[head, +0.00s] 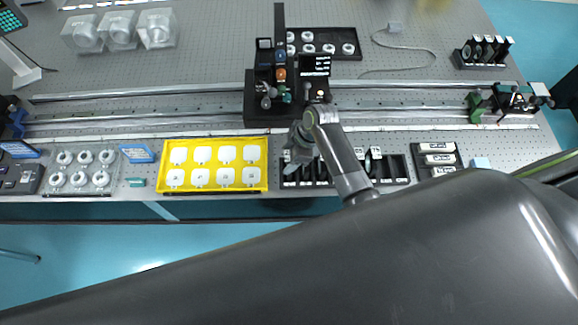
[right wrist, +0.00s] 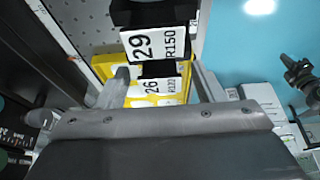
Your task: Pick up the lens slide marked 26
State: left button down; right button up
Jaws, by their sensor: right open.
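The lens slide marked 26 (right wrist: 156,88) shows in the right wrist view as a dark slide with a white label reading 26 and R132. My right gripper (right wrist: 162,78) is open, with one finger on each side of this slide; I cannot tell whether they touch it. In the head view the right gripper (head: 297,150) is over the left end of the black slide rack (head: 398,168), whose slides are partly hidden by the gripper and arm. The labels are too small to read there. My left gripper is not in view.
The slide marked 29 (right wrist: 155,44) stands close beside slide 26. A yellow tray (head: 160,186) with white pieces lies just left of the rack. A black optical assembly (head: 257,100) rises behind the gripper. A black box with white-labelled blocks (head: 420,166) is at right.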

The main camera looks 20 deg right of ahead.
grip_shut()
dwell(0.4)
